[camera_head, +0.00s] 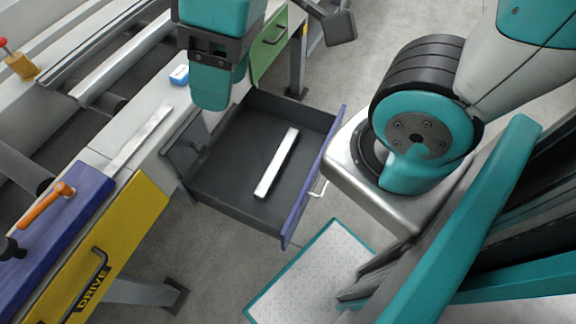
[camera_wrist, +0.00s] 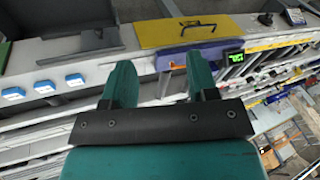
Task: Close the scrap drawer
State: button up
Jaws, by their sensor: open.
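The scrap drawer (camera_head: 228,205) is pulled well out from the table in the head view. It has dark grey walls and a blue front panel (camera_head: 312,180) with a pale handle (camera_head: 320,188) on its outer side. A light metal bar (camera_head: 276,163) lies in the drawer. My gripper (camera_head: 210,100) is above the drawer's inner left end, near the table edge, apart from the front panel and handle. In the wrist view my gripper (camera_wrist: 160,82) shows two teal fingers spread apart with nothing between them.
A yellow panel marked DRIVE (camera_head: 125,235) and a blue block with an orange lever (camera_head: 45,208) are at left. A green panel (camera_head: 268,45) stands behind the drawer. A blue-and-white box (camera_head: 180,75) sits on the table. Bare floor shows below the drawer.

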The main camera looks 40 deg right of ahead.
aim_at(226, 178)
jog(key=u, duration=0.1)
jog(key=k, duration=1.05)
jog(key=z, duration=0.9)
jog(key=i, duration=0.85)
jog(key=z, duration=0.7)
jog(key=k, duration=0.5)
jog(key=u, duration=0.95)
